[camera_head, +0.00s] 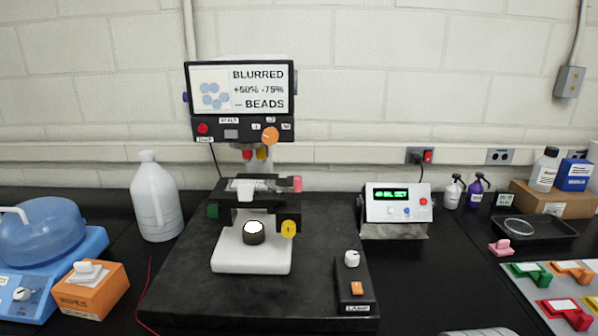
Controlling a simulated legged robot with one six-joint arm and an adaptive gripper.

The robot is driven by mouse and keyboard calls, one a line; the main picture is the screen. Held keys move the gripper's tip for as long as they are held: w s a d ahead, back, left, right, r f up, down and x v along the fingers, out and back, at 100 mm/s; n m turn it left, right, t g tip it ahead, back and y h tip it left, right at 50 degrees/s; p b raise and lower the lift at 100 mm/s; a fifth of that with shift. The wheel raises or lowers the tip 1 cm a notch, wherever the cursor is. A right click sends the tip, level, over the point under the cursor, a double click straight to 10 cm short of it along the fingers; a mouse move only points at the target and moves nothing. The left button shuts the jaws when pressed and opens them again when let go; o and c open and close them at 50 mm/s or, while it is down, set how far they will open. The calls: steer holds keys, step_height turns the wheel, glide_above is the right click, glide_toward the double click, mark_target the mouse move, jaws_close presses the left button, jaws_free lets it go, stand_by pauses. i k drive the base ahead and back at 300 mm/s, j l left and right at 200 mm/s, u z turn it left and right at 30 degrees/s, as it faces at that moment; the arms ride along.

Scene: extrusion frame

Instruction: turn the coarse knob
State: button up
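A microscope-like instrument with a black base (190,285) stands on the bench in the head camera view. Its screen (262,88) reads "BLURRED", "+50% -75%" and "BEADS" beside blue blobs. An orange knob (270,135) sits under the screen among small labels. A yellow knob (289,229) sits lower, right of the stage. A white knob (352,258) stands on the base near an orange switch (357,288) and a label that seems to read "LAMP". No label readable here tells me which knob is the coarse one. My gripper is not in view.
A white jug (155,198), an orange box (92,288) and a blue device (45,240) stand left. A grey box with a green display (395,208) stands right. Farther right are a black tray (528,229) and several coloured pieces.

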mark_target(290, 178)
steer(key=i+l+u, duration=0.15)
steer(key=l+u, duration=0.3)
steer(key=l, duration=0.15)
steer(key=l+u, duration=0.5)
steer(key=l, duration=0.15)
steer(key=i+j+z, duration=0.25)
steer(key=i+j, duration=0.3)
